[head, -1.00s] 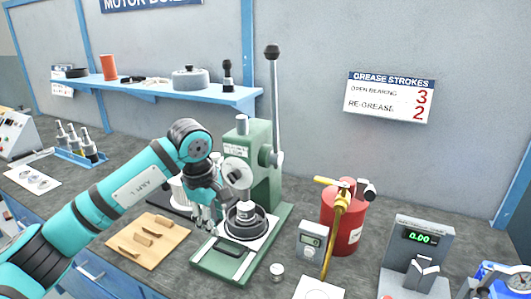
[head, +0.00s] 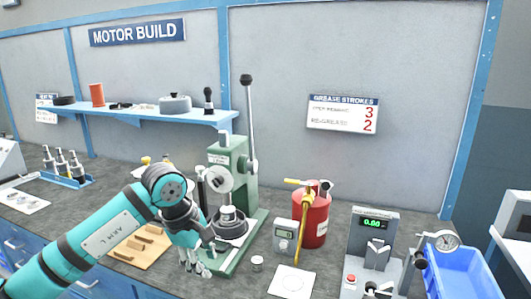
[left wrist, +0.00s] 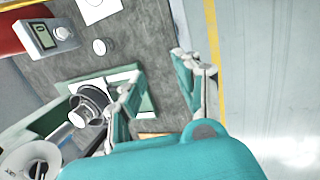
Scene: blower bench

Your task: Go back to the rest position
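My left gripper (head: 196,268) hangs over the front edge of the bench, in front of the green press (head: 232,160). In the left wrist view its two fingers (left wrist: 163,88) are spread apart with nothing between them. The press stands upright with its tall lever (head: 249,120) raised. A dark round part with a light metal centre (head: 230,222) sits on the press base; my gripper is apart from it. My right gripper is not in view.
The wooden board (head: 145,245) with small pieces lies behind my left arm. A small metal cup (head: 257,263) is near the front edge.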

